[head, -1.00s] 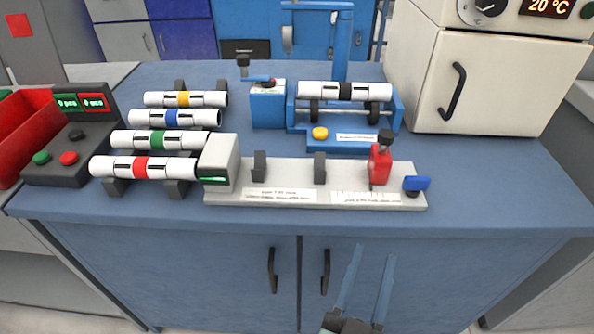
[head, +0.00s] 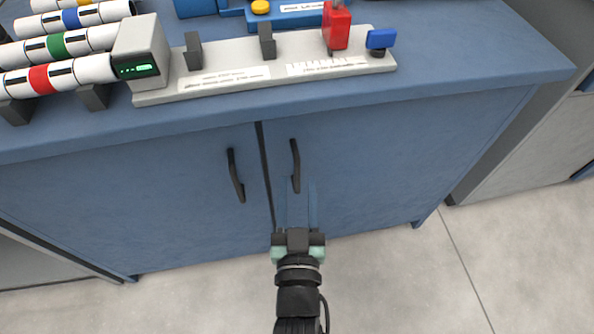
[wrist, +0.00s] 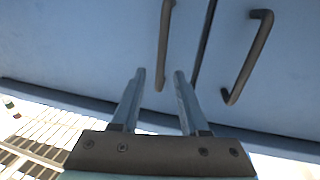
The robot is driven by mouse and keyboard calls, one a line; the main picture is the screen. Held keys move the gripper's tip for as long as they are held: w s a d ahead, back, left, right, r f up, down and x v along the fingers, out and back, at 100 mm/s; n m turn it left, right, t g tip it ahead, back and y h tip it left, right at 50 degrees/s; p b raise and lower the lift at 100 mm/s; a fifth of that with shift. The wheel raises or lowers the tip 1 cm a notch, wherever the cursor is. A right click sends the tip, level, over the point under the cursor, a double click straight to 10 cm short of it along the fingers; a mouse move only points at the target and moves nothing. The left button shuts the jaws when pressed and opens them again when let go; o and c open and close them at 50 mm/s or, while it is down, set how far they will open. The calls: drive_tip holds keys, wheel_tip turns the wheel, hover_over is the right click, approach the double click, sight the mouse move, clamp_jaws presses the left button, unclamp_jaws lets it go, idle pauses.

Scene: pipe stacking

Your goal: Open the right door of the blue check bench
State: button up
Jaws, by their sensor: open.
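The blue check bench (head: 480,80) has two closed doors with a dark seam between them. The right door (head: 390,150) has a dark bar handle (head: 295,165) close to the seam. The left door (head: 120,190) has a similar handle (head: 236,175). My gripper (head: 298,187) is open and empty, its blue fingers pointing at the lower part of the right handle. In the wrist view, the right door's handle (wrist: 164,45) lies between and beyond the fingertips (wrist: 160,72). The left handle (wrist: 248,55) shows across the seam. Contact with the handle cannot be told.
On the bench top stand a grey fixture (head: 265,75) with a red clamp (head: 337,25) and a blue knob (head: 381,39), and several white pipes at the left. Grey floor (head: 400,270) in front of the right door is clear. A grey cabinet (head: 535,150) stands to the right.

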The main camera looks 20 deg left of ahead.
sight(297, 174)
drive_tip(key=shift+b+x, duration=0.35)
drive_tip(key=shift+x, duration=1.8)
drive_tip(key=shift+s, duration=0.1)
clamp_jaws()
